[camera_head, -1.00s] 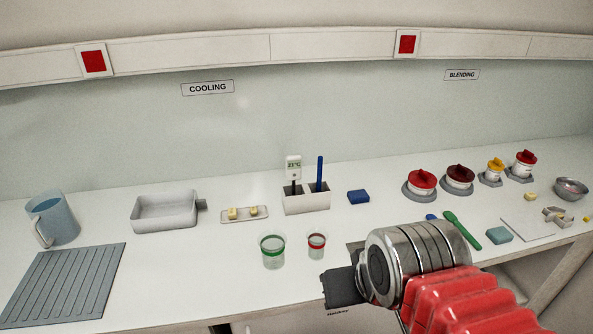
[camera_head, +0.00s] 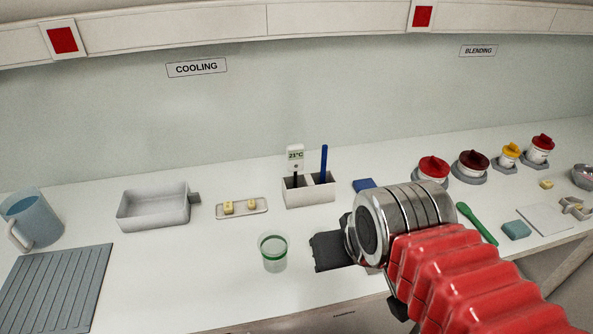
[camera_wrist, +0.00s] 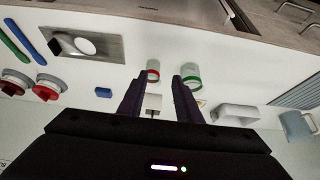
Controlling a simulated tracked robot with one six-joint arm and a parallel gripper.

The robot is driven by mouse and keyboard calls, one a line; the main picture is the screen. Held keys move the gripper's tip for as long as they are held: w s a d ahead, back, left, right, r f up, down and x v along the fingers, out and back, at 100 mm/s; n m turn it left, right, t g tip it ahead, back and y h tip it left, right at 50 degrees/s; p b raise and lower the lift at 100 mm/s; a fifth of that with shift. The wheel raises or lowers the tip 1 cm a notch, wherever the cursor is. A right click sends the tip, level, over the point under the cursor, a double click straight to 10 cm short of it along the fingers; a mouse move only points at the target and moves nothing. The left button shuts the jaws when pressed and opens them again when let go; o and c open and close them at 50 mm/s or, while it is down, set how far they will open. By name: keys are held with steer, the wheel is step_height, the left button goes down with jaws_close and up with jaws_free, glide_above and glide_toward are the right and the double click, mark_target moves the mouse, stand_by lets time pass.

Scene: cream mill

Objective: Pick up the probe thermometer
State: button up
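The probe thermometer (camera_head: 295,157) stands upright in the left compartment of a white holder (camera_head: 310,194) on the counter. Its white display head reads about 21°C, and its dark probe goes down into the holder. A blue stick (camera_head: 323,163) stands in the right compartment. My gripper (camera_head: 328,252) is in front of the holder, apart from it. In the wrist view my gripper (camera_wrist: 158,84) shows two dark fingers spread apart with nothing held. The white holder (camera_wrist: 152,103) appears between them; the thermometer cannot be made out clearly there.
A green-banded cup (camera_head: 272,252) stands just left of my gripper. A red-banded cup (camera_wrist: 153,72) shows in the wrist view, hidden by my arm in the head view. A tray with yellow pieces (camera_head: 242,209) and a white tub (camera_head: 153,207) lie left of the holder.

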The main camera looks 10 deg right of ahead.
steer(key=shift+o, duration=0.5)
steer(key=o, duration=0.3)
steer(key=shift+w+r, duration=0.3)
steer(key=shift+r, duration=0.05)
steer(key=shift+o, duration=1.4)
steer(key=w+r+g, duration=0.1)
steer(key=w+r, duration=0.5)
steer(key=w, duration=0.1)
steer(key=shift+a+r, duration=0.25)
steer(key=w+r+g, duration=0.1)
steer(key=w, duration=0.7)
steer(key=w+r+g, duration=0.1)
steer(key=w+g, duration=0.1)
steer(key=w, duration=0.7)
steer(key=w+r+g, duration=0.1)
steer(key=w, duration=0.7)
steer(key=shift+w+a+r+g, duration=0.15)
steer(key=shift+w+r+g, duration=0.05)
steer(key=shift+r+g, duration=0.1)
steer(key=shift+f, duration=0.1)
